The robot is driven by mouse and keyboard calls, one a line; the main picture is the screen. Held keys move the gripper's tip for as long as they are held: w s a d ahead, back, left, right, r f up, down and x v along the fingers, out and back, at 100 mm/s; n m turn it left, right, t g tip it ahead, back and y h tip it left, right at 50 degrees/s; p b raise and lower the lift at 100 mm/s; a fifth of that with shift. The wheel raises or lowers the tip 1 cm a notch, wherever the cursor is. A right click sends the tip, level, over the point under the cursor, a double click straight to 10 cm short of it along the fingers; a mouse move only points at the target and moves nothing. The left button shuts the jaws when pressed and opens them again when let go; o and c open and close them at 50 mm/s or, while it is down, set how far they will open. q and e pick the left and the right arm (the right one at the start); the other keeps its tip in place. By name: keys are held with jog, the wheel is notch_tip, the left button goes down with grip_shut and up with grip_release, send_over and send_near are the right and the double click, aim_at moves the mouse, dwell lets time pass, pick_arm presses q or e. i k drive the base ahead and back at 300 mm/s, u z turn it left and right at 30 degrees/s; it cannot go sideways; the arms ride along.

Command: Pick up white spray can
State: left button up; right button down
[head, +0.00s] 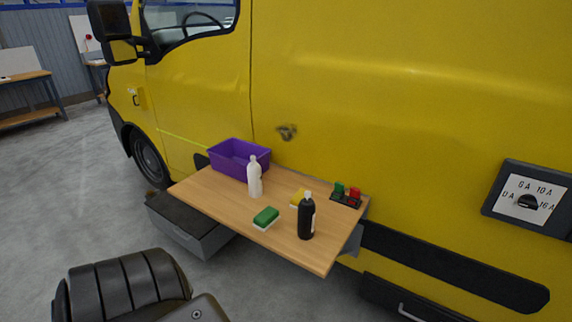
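A white bottle-shaped can (255,179) with a narrow top stands upright on the wooden table (215,195). It stands just in front of the purple bin, near the middle of the table. Neither of my grippers shows in the head view. A dark ribbed part, which seems to be mine, fills the lower left corner.
A purple bin (239,158) stands at the table's back left. A green-and-white sponge (266,217), a yellow item (298,198) and a dark tray with green and red pieces (346,198) also lie there. A yellow van (390,110) stands directly behind the table.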

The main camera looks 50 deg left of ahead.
aim_at(254, 170)
jog(key=u, duration=0.35)
jog(key=i, duration=0.65)
jog(key=u, duration=0.6)
